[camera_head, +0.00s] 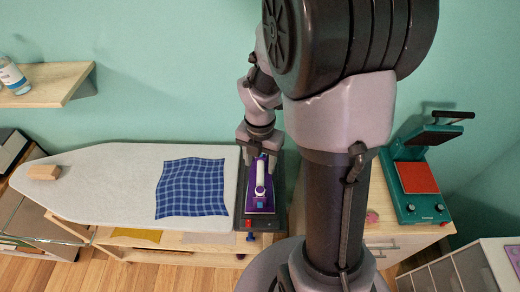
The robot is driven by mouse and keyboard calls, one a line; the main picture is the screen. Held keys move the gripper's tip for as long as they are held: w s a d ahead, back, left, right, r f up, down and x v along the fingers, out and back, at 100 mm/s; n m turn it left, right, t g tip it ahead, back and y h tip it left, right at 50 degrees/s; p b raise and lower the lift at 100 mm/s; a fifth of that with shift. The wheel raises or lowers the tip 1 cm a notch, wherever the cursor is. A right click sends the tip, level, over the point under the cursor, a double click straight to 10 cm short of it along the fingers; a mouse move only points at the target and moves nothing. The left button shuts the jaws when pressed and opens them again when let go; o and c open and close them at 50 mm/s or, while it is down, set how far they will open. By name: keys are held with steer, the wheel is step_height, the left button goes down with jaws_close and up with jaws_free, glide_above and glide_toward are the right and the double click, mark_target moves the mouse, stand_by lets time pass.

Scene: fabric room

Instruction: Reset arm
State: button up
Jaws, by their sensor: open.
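My gripper (259,150) is at the end of my arm, pointing down. It is open, over the far end of a purple and white iron (259,196). The iron rests on a dark stand (247,212) at the right end of the ironing board. From this view I cannot tell whether the fingers touch the iron. My column and upper arm fill the middle right of the picture and hide part of the wall and cabinet behind.
A wall shelf (55,82) holds a bottle (12,76). A teal heat press (415,185) stands on the right cabinet (395,232). Wooden floor shows in front.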

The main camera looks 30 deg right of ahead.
step_height(320, 180, up, 4)
steer(key=shift+f, duration=0.15)
stand_by(0.3)
